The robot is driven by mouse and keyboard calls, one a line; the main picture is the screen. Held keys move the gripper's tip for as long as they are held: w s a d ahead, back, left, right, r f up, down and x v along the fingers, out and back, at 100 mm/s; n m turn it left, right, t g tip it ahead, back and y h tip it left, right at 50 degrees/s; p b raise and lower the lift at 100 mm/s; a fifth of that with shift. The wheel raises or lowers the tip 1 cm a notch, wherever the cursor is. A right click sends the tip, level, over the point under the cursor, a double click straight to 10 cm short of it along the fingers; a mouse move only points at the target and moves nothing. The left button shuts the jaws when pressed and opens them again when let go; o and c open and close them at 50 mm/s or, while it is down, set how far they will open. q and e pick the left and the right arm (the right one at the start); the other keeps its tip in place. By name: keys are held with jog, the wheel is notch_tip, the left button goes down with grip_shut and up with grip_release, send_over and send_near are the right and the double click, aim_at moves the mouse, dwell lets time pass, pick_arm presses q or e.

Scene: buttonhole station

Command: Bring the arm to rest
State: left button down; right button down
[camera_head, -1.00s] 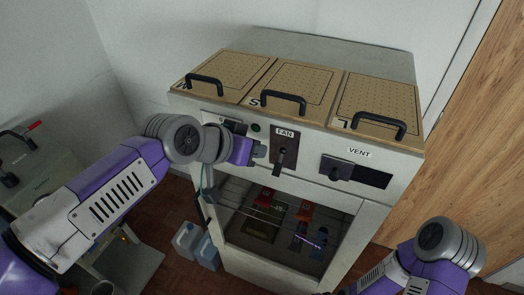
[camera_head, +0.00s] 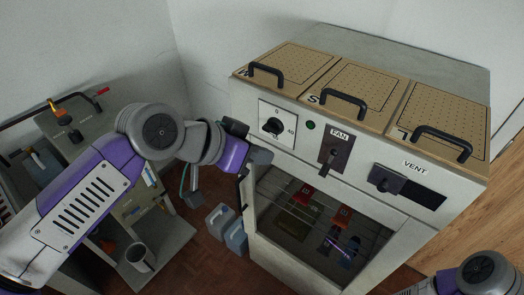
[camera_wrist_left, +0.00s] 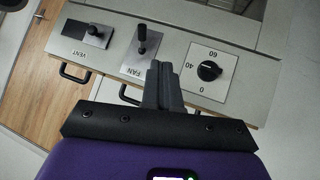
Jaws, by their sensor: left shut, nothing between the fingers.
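My left gripper (camera_head: 262,157) is shut and empty in the head view, in front of the station's front panel, below the round dial (camera_head: 273,126) and left of the FAN lever (camera_head: 332,156). In the left wrist view its closed fingers (camera_wrist_left: 163,84) point at the panel between the FAN lever (camera_wrist_left: 143,40) and the dial (camera_wrist_left: 209,71). No contact with either control shows. My right arm (camera_head: 470,275) shows at the lower right corner of the head view; its gripper is out of the picture.
The station (camera_head: 360,250) has lidded compartments with black handles on top, a VENT slider (camera_head: 405,185) and an open-looking lower bay. A side cart (camera_head: 180,240) with a mug (camera_head: 141,257) stands at the left. Two jugs (camera_head: 228,228) are on the floor.

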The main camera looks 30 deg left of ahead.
pick_arm(q)
jog(key=shift+w+f, duration=0.1)
jog(key=w+d+f+n+g, duration=0.1)
jog(key=w+f, duration=0.3)
jog(key=f, duration=0.5)
jog(key=w+d+f+n+g+y, duration=0.1)
jog(key=w+f+g, duration=0.15)
jog(key=f, duration=0.75)
jog(key=w+d+f+n, duration=0.1)
jog(key=w+d+f, duration=0.1)
jog(key=w+f, duration=0.5)
jog(key=s+d+f+n+g, duration=0.1)
jog(key=s+f, duration=0.2)
jog(key=f, duration=0.5)
jog(key=s+f+g, duration=0.1)
jog(key=s+f, duration=0.2)
jog(key=f, duration=0.6)
jog(key=s+d+f+n+g, duration=0.2)
jog(key=s+d+f, duration=0.1)
jog(key=s+f, duration=1)
jog(key=shift+d+f, duration=0.15)
jog(key=shift+f, duration=0.2)
jog(key=shift+s, duration=0.1)
